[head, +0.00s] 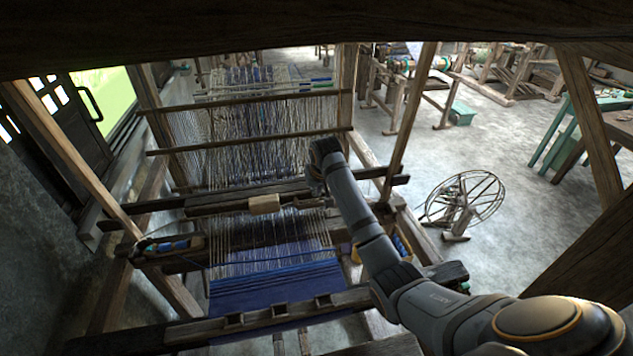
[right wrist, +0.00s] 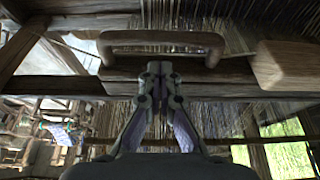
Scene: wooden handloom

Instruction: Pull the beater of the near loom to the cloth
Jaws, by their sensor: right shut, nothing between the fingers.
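The near loom's beater (head: 225,207) is a wooden beam lying across the warp, with a pale wooden block (head: 264,204) at its middle. The blue cloth (head: 275,290) is nearer to me, with bare warp threads between it and the beater. My right gripper (head: 314,188) is at the right part of the beater; its fingertips are hard to make out there. In the right wrist view my right gripper (right wrist: 160,68) is shut and empty, its tips in front of the beam, just beside a curved wooden handle (right wrist: 165,37). Contact cannot be told. My left gripper is not in view.
Heddle bars (head: 250,142) cross the warp behind the beater. The loom's front beam (head: 275,312) and right-hand posts (head: 408,125) frame the space around my arm. A spoked winding wheel (head: 465,200) stands on the open floor to the right. A dark overhead beam crosses the top.

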